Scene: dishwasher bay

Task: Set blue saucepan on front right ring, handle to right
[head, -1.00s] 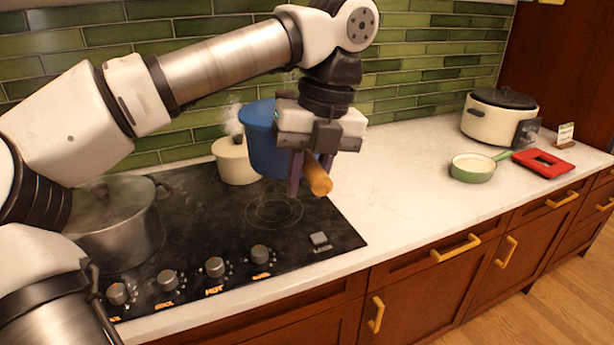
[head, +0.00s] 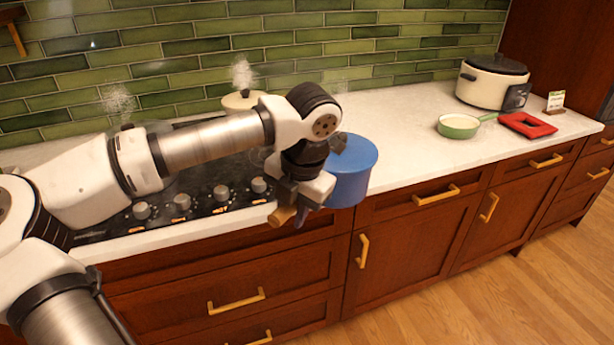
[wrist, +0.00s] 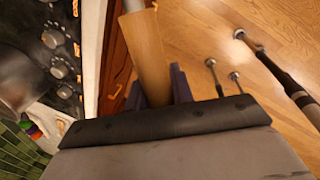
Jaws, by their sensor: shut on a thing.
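The blue saucepan (head: 352,172) hangs in the air by the counter's front edge, right of the hob's controls, in the head view. Its wooden handle (head: 281,216) points left and toward the camera. My gripper (head: 300,214) is shut on this handle. In the wrist view the handle (wrist: 148,55) lies between the two purple fingers of my gripper (wrist: 158,88); the pan's body is not visible there. The black hob (head: 228,172) is largely hidden behind my arm, and I cannot make out the front right ring.
A cream pot (head: 243,99) steams at the back of the hob. Control knobs (head: 221,193) line the hob's front. Right of the hob, the white counter (head: 400,115) is clear up to a green pan (head: 458,128), a red trivet (head: 527,125) and a cream cooker (head: 492,82).

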